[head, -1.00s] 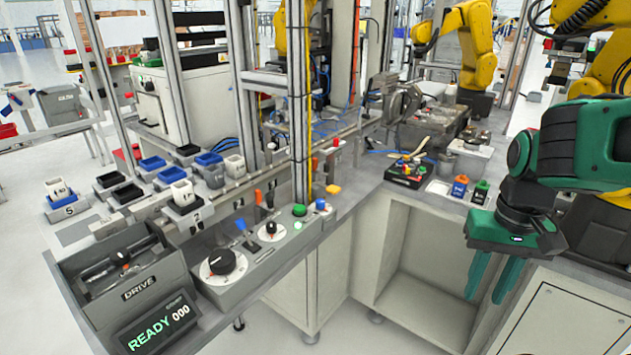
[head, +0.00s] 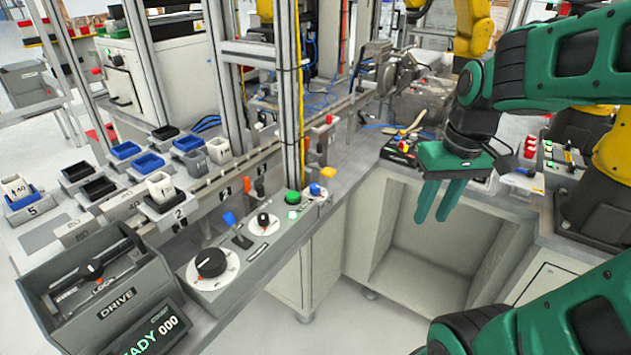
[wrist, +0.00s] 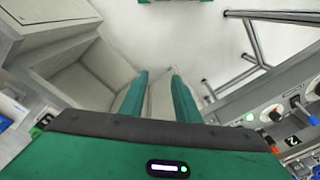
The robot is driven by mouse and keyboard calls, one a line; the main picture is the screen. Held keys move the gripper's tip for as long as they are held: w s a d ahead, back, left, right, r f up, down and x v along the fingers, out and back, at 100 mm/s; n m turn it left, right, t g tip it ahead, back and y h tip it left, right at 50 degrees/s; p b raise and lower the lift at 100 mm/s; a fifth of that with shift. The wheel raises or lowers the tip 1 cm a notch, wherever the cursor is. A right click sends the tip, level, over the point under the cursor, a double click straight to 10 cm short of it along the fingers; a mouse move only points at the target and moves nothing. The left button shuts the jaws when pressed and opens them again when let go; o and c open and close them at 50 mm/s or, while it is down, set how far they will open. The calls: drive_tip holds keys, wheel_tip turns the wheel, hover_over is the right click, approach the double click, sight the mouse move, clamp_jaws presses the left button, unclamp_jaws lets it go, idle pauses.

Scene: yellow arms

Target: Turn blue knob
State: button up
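A small round blue knob (head: 315,188) sits on a grey block at the far end of the control panel (head: 262,257), just right of a green button (head: 292,197). I cannot make out the blue knob in the wrist view. A blue-tipped lever (head: 229,219) stands farther left on the same panel. My gripper (head: 431,221) is to the right of the panel, over the gap before the open cabinet, well apart from the blue knob. Its two green fingers point down with a clear gap between them, and nothing is in it. Both fingers also show in the wrist view (wrist: 158,75).
A large black dial (head: 210,262) and a smaller dial (head: 263,221) are on the panel. A metal post (head: 291,100) rises close behind the green button. A yellow button (head: 328,172) is just behind the blue knob. The drive box (head: 100,290) is at front left.

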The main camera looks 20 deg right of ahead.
drive_tip(key=w+a+r+n+t+y, duration=0.1)
drive_tip(key=w+a+n, duration=0.15)
drive_tip(key=w, duration=0.25)
drive_tip(key=w+a+r+n, duration=0.2)
drive_tip(key=w+n, duration=0.1)
drive_tip(key=w, duration=0.3)
drive_tip(key=n+y, duration=0.2)
drive_tip(key=n, duration=0.4)
approach(315, 185)
drive_tip(key=shift+t, duration=0.4)
drive_tip(key=x, duration=0.8)
drive_tip(key=shift+s+f, duration=0.25)
drive_tip(key=shift+s, duration=0.05)
clamp_jaws()
